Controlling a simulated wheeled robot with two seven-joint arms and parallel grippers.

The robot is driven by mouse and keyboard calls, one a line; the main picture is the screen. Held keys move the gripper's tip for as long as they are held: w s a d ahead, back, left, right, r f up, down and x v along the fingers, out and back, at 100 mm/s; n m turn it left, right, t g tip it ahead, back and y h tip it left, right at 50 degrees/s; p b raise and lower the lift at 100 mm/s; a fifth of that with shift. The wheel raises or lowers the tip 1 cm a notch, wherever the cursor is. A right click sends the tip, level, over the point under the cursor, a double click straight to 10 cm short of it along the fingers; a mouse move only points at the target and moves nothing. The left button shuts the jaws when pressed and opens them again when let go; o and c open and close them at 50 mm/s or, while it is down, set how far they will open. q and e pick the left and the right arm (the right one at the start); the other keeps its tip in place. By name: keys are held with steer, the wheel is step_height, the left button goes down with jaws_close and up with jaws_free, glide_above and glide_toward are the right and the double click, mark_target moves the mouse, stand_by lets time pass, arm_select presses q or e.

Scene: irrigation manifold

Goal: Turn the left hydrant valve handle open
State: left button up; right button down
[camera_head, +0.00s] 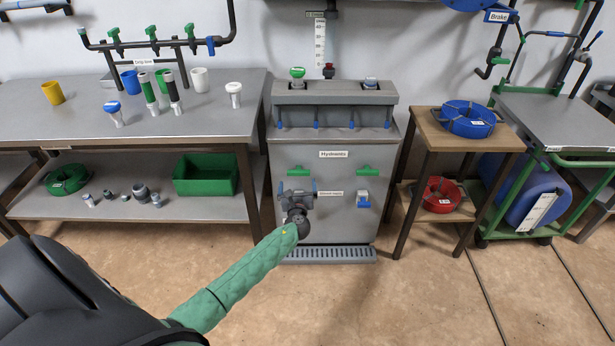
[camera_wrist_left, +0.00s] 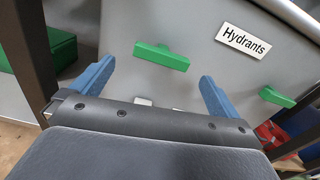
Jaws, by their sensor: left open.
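The grey hydrant cabinet (camera_head: 320,208) stands in the middle, with a sign reading "Hydrants" on its front. The left valve handle (camera_head: 299,171) is a green horizontal bar on that front, below and left of the sign. My left gripper (camera_head: 298,186) is open and empty just in front of and below the handle. In the left wrist view the handle (camera_wrist_left: 162,57) appears beyond and between the two blue fingertips (camera_wrist_left: 157,75), apart from them. The right green handle (camera_head: 368,170) also shows, and again in the left wrist view (camera_wrist_left: 276,97). My right gripper is not in view.
A blue and white fitting (camera_head: 363,199) sits on the cabinet front, right of my gripper. A drain grate (camera_head: 328,254) lies at the cabinet's foot. A steel workbench (camera_head: 215,122) stands left, and a wooden stand (camera_head: 452,150) right. The floor in front is clear.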

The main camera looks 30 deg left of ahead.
mark_target(298, 174)
arm_select(q)
steer(key=shift+m, duration=0.6)
steer(key=shift+x, duration=3.85)
steer(key=shift+w+d+r, duration=0.1)
steer(key=shift+d, duration=0.05)
steer(key=c, duration=0.9)
